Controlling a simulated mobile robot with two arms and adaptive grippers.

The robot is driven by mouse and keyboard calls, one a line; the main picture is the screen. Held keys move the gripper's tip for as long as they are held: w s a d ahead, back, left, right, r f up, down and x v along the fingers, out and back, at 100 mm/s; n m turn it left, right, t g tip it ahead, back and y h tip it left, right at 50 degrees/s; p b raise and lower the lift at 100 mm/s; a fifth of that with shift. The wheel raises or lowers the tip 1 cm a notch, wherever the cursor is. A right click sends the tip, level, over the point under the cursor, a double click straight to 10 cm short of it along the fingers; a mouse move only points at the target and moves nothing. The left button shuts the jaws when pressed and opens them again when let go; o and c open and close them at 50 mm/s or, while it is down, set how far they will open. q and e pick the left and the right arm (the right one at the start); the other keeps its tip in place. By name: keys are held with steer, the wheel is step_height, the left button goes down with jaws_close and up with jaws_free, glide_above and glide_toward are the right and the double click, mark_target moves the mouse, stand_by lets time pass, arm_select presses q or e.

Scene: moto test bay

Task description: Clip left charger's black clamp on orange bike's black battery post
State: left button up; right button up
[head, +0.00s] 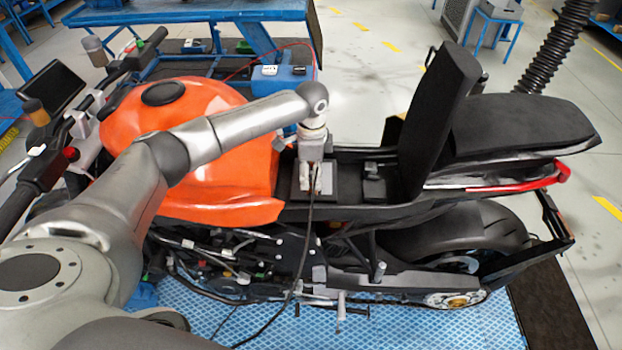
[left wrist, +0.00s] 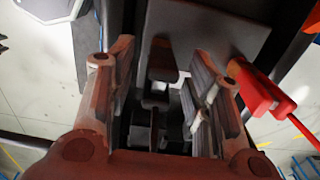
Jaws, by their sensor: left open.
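The orange bike (head: 190,125) stands side-on with its seat raised. My left gripper (head: 312,188) points down into the open bay, over the battery (head: 343,190). In the left wrist view my left gripper (left wrist: 160,110) is open, and the dark black clamp (left wrist: 160,65) shows between its fingers. A black cable (head: 303,250) hangs from there down the bike's side. A red clamp (left wrist: 258,88) with a red lead is just right of the fingers. The black post is hidden, so I cannot tell whether the black clamp grips it. My right gripper is not in view.
The raised seat (head: 440,115) stands close right of the gripper. A blue box (head: 290,76) with a red cable is behind the bike, near a blue workbench (head: 190,12). A black hose (head: 555,50) hangs at the upper right. A blue mat (head: 420,335) lies below.

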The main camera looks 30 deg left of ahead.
arm_select(q)
step_height(320, 180, up, 9)
steer(key=shift+r, duration=0.15)
stand_by(0.6)
